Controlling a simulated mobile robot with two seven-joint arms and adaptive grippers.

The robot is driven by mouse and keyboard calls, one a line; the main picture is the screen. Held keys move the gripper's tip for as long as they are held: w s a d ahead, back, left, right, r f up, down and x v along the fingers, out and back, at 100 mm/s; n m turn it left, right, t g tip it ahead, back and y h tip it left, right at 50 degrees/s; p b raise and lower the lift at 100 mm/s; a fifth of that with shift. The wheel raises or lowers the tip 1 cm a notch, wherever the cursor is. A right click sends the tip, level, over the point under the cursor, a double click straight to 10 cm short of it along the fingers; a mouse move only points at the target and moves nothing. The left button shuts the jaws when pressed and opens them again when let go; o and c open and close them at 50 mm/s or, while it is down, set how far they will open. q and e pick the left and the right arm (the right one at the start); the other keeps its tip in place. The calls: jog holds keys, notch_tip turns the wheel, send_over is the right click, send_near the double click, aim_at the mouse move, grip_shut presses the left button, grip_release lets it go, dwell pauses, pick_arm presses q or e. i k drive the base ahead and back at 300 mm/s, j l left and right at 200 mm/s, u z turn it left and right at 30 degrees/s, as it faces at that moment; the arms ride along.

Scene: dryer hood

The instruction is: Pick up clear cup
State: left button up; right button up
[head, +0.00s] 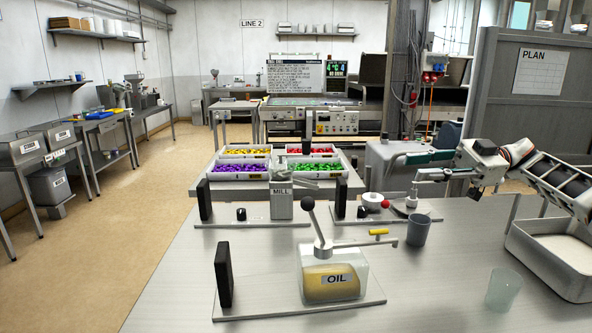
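A clear, slightly frosted cup (503,289) stands upright on the metal table at the lower right. It looks empty. My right gripper (408,168) comes in from the right and points left, above the back part of the table. Its two fingers look spread apart, with nothing seen between them. The cup is well in front of this gripper, nearer the camera and to its right, and is not touched. My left gripper is not in view.
An opaque grey cup (418,230) stands behind the clear cup. A grey bin (556,256) is close at its right. The OIL dispenser (335,273) stands to the left, with a yellow-handled lever. The table (430,295) between dispenser and clear cup is bare.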

aim_at(504, 284)
jog(key=k, duration=1)
